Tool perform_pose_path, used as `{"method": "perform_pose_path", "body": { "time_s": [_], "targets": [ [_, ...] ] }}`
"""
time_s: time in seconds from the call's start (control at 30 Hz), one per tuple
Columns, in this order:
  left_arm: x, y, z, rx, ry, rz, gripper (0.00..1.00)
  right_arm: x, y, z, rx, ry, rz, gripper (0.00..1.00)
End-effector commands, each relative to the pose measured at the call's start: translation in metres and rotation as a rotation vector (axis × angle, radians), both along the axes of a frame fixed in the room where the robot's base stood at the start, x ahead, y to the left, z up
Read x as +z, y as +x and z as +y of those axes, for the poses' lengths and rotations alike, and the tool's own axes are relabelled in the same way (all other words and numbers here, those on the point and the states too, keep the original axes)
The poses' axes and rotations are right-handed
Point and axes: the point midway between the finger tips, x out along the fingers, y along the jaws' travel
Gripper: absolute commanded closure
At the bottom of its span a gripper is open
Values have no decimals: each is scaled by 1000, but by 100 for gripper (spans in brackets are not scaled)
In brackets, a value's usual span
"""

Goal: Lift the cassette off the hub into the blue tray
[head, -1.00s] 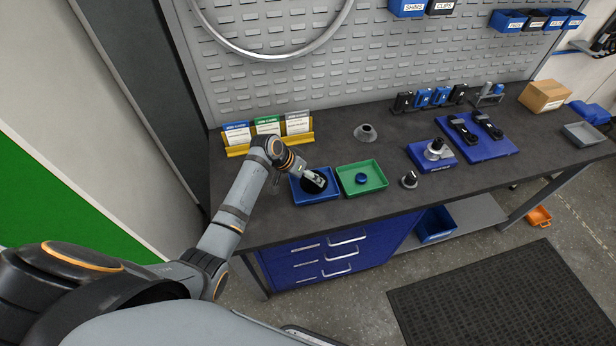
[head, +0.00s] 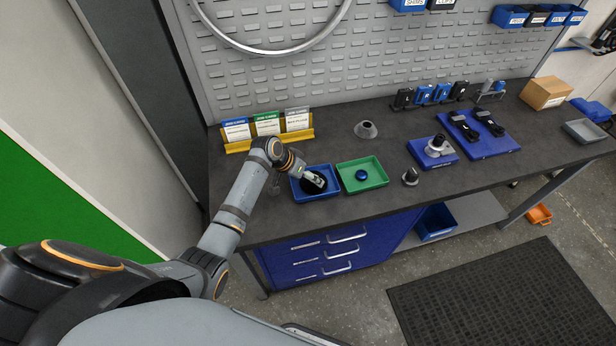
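A dark round piece that looks like the cassette (head: 311,190) lies in the blue tray (head: 298,198) on the workbench. My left gripper (head: 319,182) reaches in from the left, right over the dark piece, and hides part of it. The fingers are too small and too dark against it to show whether they grip it. A small hub-like part (head: 436,146) stands bare on a blue block at the right. A grey cone (head: 366,129) stands alone farther back. My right gripper is not in view.
A green tray (head: 378,183) with a small blue cap (head: 361,175) adjoins the blue tray. A small dark knob-like part (head: 410,177) stands to its right. Yellow card holder (head: 270,140) stands behind the arm. A blue board (head: 492,149) with black tools lies at the right.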

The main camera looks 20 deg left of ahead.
Motion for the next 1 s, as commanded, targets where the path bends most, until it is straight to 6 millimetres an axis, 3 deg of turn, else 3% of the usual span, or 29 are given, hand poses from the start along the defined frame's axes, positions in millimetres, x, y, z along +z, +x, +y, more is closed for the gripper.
{"method": "perform_pose_path", "body": {
  "time_s": [1.0],
  "targets": [
    [-4,0,0,1,-1,-2,90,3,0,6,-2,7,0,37]
  ]
}}
